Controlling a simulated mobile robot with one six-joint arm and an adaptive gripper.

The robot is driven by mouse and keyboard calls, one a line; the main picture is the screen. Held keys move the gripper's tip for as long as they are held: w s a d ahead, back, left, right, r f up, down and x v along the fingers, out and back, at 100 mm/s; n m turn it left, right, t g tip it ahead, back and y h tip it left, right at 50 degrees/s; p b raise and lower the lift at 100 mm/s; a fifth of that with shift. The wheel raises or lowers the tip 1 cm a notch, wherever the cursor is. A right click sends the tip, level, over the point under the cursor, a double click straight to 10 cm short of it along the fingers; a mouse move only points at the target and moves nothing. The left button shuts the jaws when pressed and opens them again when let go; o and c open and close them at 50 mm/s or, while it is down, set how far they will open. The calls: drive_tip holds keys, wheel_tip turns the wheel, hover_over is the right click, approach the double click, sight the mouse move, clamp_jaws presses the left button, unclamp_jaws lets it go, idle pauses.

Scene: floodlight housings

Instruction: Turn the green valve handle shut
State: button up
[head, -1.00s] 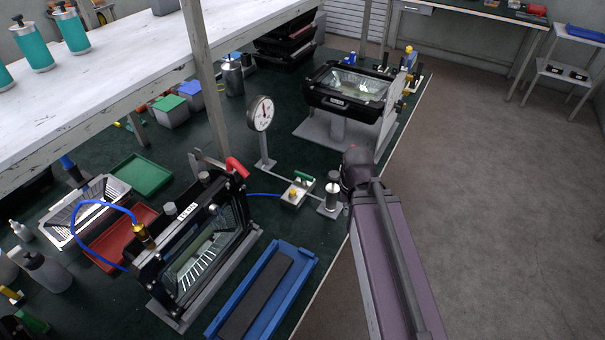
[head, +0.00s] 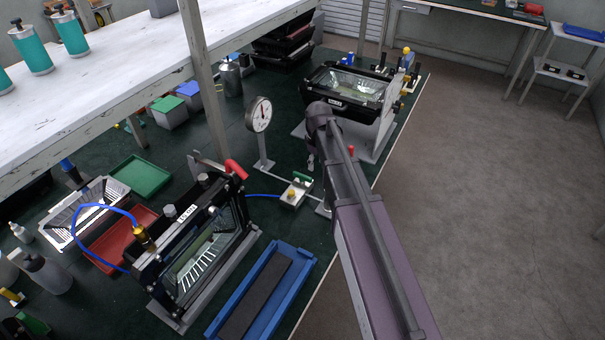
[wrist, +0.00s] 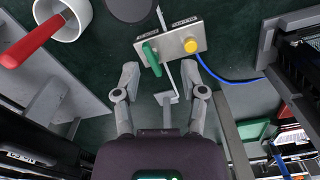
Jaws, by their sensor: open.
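The green valve handle (head: 302,177) sits on a small pale block (head: 291,195) beside a yellow knob (head: 291,194) in the head view. In the wrist view the green handle (wrist: 151,58) lies just beyond my fingertips, nearer the left finger, and the yellow knob (wrist: 191,45) is to its right on the block (wrist: 169,38). My gripper (wrist: 160,70) is open and empty, its two fingers apart. I see no contact with the handle. In the head view my arm hides most of the gripper.
A round gauge (head: 259,115) stands on a post behind the block. A blue hose (wrist: 228,79) leaves the block. A tilted floodlight housing (head: 200,250) stands front left, another (head: 345,88) at the back. A red handle (wrist: 28,40) shows at left in the wrist view.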

sight(302, 175)
drive_tip(key=w+a+n, duration=0.3)
drive_tip(key=w+a, duration=0.1)
drive_tip(key=w, duration=0.4)
drive_tip(key=shift+r, duration=0.2)
drive_tip(key=shift+f, duration=0.15)
wheel_tip(302, 175, down, 13)
drive_tip(key=b, duration=1.3)
drive_tip(key=shift+f, duration=0.2)
drive_tip(key=shift+b, duration=0.3)
drive_tip(key=shift+s, duration=0.1)
clamp_jaws()
